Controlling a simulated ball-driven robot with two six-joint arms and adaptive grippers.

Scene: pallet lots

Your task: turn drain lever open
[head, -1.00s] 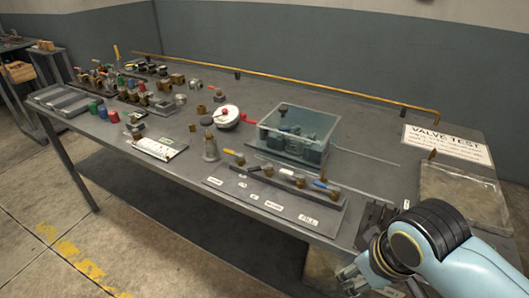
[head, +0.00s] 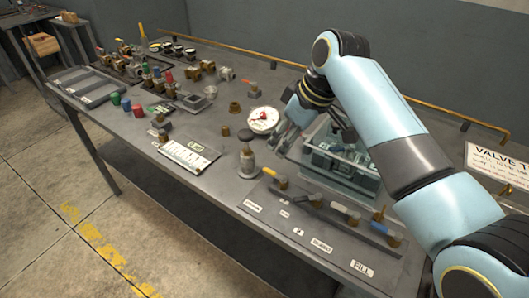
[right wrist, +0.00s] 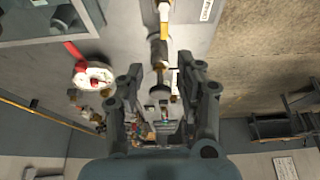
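A valve row on the table carries several levers: a yellow lever (head: 268,172) at the left end, a pale lever (head: 340,208) and a blue lever (head: 377,214) toward the right. Labels lie in front; only FILL (head: 361,268) reads clearly, so I cannot tell which lever is marked drain. My right gripper (head: 283,137) is above the table between the gauge and the clear bin, apart from the levers. In the right wrist view its fingers (right wrist: 158,92) are spread and empty, with the yellow lever (right wrist: 164,20) beyond them. My left gripper is out of view.
The clear bin (head: 310,165) of dark parts sits behind the levers, partly under my right arm. A white card (head: 188,156) lies left. A yellow pipe (head: 240,52) runs along the back.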

